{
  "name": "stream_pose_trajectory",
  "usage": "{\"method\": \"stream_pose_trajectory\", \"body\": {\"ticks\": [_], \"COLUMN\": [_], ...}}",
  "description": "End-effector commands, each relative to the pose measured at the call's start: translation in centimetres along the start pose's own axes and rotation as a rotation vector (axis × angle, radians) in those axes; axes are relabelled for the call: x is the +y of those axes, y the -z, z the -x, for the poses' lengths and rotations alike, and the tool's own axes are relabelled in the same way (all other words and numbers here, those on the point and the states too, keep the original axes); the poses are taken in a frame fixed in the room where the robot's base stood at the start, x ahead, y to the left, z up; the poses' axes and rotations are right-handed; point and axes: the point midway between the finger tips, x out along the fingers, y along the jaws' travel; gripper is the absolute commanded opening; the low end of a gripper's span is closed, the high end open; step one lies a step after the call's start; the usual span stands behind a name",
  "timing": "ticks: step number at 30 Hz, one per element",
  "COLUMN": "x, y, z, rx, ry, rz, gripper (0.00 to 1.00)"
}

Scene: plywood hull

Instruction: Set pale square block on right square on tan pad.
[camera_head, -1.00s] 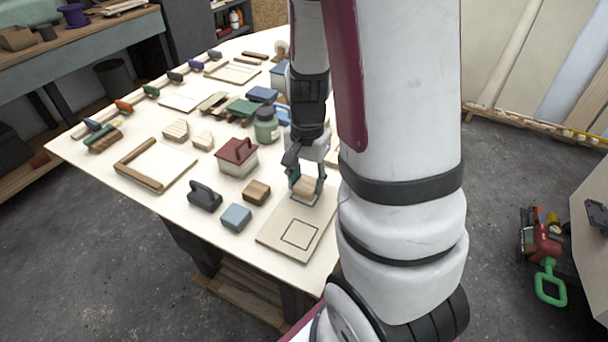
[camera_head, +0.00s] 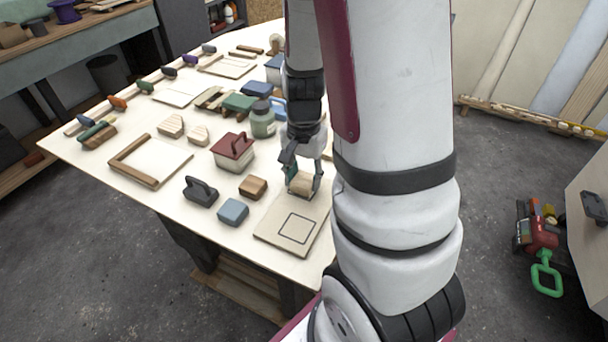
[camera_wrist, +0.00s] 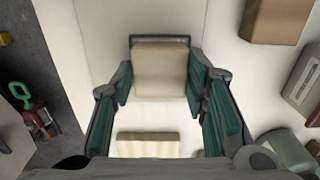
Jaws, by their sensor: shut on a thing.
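The pale square block (camera_wrist: 160,70) is held between the two teal-lined fingers of my gripper (camera_head: 302,180). It also shows between the fingers in the head view (camera_head: 301,186). The tan pad (camera_head: 268,230) lies at the table's near edge and also shows in the wrist view (camera_wrist: 95,40). The pad's nearer outlined square (camera_head: 295,228) is bare. The block is over the pad's farther outlined square; a dark strip of that outline (camera_wrist: 160,38) shows along one edge of the block, and the rest is hidden. I cannot tell whether the block touches the pad.
A brown block (camera_head: 253,187), a blue-grey block (camera_head: 233,211), a dark handled piece (camera_head: 201,192) and a red-lidded box (camera_head: 233,149) stand left of the pad. A green jar (camera_head: 262,120) is behind. Another pale piece (camera_wrist: 148,145) lies beyond the pad.

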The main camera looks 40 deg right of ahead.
Motion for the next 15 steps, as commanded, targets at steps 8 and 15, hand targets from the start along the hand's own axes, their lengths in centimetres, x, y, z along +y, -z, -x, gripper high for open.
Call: {"method": "stream_pose_trajectory", "body": {"ticks": [8, 15], "x": [-0.01, -0.01], "y": [0.0, 0.0], "z": [0.0, 0.0], "rx": [0.0, 0.0], "ry": [0.0, 0.0], "rz": [0.0, 0.0], "gripper": [0.17, 0.64]}}
